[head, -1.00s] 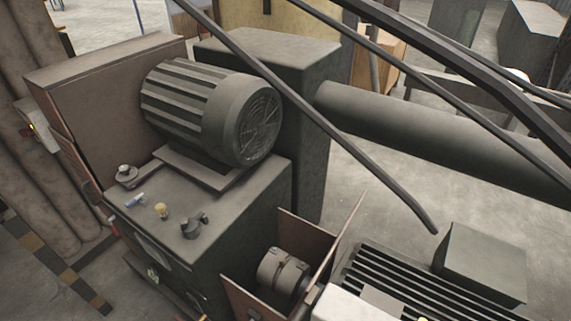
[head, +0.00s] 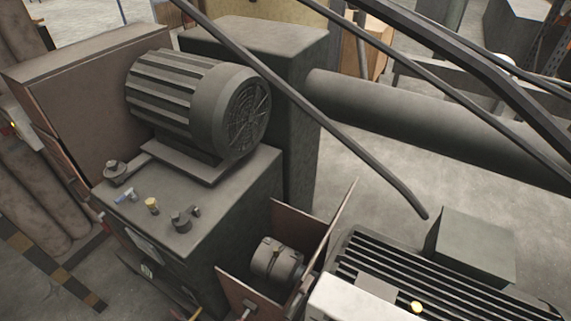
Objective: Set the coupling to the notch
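The coupling (head: 275,260) is a short grey cylinder with a split or rib around it, near the bottom centre of the head view. It sits between thin rust-brown guard plates (head: 335,232), beside a ribbed motor. A shaft shows below it. I cannot make out the notch at this size. Neither of my grippers can be made out in the head view.
A large finned motor (head: 195,105) stands on a dark cabinet (head: 200,235) with small knobs on top. A second ribbed motor (head: 430,270) with a grey box (head: 475,245) lies at lower right. Dark bars cross the upper view. Concrete floor (head: 345,165) is open behind.

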